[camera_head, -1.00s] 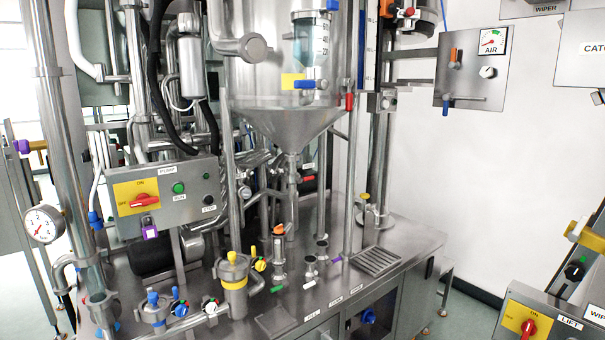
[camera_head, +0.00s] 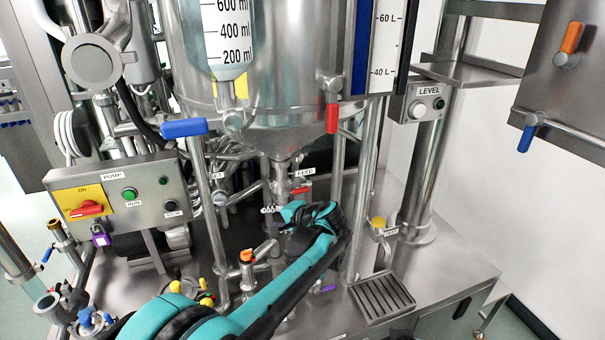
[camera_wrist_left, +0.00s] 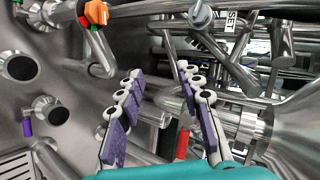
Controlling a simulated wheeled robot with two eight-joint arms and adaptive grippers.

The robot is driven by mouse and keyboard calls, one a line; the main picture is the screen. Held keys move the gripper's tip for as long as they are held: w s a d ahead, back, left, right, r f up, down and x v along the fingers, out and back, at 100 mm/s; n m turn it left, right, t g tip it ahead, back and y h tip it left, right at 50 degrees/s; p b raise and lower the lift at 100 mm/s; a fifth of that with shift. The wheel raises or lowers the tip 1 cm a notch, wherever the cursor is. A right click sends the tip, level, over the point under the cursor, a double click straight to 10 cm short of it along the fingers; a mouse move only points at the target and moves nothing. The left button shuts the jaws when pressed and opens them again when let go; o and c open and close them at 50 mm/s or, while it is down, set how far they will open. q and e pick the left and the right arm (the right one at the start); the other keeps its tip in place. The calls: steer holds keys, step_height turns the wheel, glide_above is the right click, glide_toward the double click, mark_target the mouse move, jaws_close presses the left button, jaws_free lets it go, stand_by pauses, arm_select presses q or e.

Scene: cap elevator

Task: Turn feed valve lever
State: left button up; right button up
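The feed valve lever (camera_head: 300,190) is a small red handle under the FEED label, below the tank's cone. In the left wrist view the red lever (camera_wrist_left: 182,143) lies between my fingers, close to the right-hand finger; I cannot tell if they touch. My left gripper (camera_head: 270,209) is just below the lever in the head view, its fingers small and partly hidden by the hand. In the wrist view the gripper (camera_wrist_left: 157,72) is open, with purple pads and a clear gap. My right gripper is not in view.
An orange-topped valve (camera_head: 247,257) stands left of my forearm; it also shows in the wrist view (camera_wrist_left: 96,13). A blue lever (camera_head: 184,128) and a red lever (camera_head: 332,118) are above. Pipes crowd behind the hand. A drain grate (camera_head: 382,297) lies to the right.

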arm_select(q)
steer(key=w+d+r+m+t+y+p, duration=0.1)
steer(key=w+d+r+t+y+p, duration=0.15)
steer(key=w+d, duration=0.4)
steer(key=m+p, duration=0.1)
steer(key=p, duration=0.2)
glide_toward(304, 191)
steer(key=shift+t, duration=0.35)
steer(key=x, duration=0.4)
steer(key=shift+f, duration=0.4)
steer(key=x, duration=0.6)
steer(key=shift+w+a, duration=0.2)
steer(key=shift+a, duration=0.15)
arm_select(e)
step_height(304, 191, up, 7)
arm_select(q)
jaws_close()
